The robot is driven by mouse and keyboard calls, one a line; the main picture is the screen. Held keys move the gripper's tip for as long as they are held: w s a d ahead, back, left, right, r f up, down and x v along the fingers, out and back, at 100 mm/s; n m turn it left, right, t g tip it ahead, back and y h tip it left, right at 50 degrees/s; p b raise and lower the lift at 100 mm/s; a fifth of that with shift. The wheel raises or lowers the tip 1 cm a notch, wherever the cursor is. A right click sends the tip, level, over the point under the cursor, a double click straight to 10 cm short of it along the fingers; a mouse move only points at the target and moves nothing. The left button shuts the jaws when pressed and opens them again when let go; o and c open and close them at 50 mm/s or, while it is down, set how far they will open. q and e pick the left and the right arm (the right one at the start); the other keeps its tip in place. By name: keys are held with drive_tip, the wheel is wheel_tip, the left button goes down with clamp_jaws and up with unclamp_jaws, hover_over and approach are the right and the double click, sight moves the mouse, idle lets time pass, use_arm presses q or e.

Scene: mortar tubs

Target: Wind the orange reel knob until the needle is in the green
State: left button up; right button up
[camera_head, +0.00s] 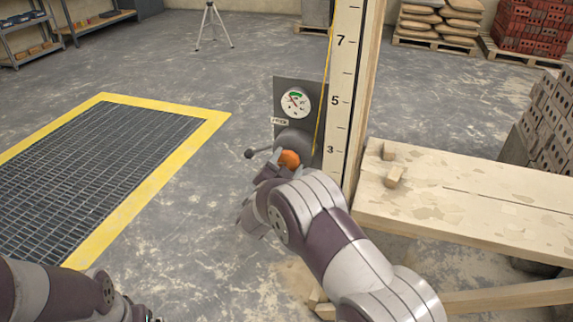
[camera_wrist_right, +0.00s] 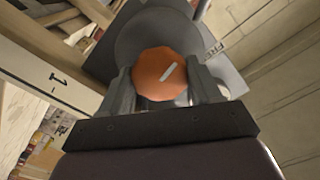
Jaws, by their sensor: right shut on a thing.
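The orange reel knob (camera_head: 289,158) sits on a grey round reel below a dial on a grey panel beside the marked post. My right gripper (camera_head: 284,164) is shut on the knob. In the right wrist view the knob (camera_wrist_right: 160,74) is between the two fingers (camera_wrist_right: 165,88), and a pale slanted mark shows on its face. The round gauge (camera_head: 295,102) has a white face, a green arc at the top and a thin red needle. The needle seems to point up and left; whether it lies in the green is too small to tell.
A dark lever with a ball end (camera_head: 249,154) sticks out left of the reel. The numbered wooden post (camera_head: 343,100) stands close on the right, with a yellow line running beside it. A plank bench (camera_head: 470,200) is at right. A yellow-edged floor grate (camera_head: 215,120) lies left.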

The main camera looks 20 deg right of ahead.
drive_tip(key=shift+f, duration=0.1)
drive_tip(key=o, duration=1.1)
drive_tip(key=shift+c, duration=0.2)
drive_tip(key=p+v, duration=0.2)
drive_tip(key=v, duration=1)
drive_tip(key=shift+s+a, duration=0.2)
drive_tip(key=shift+s, duration=0.1)
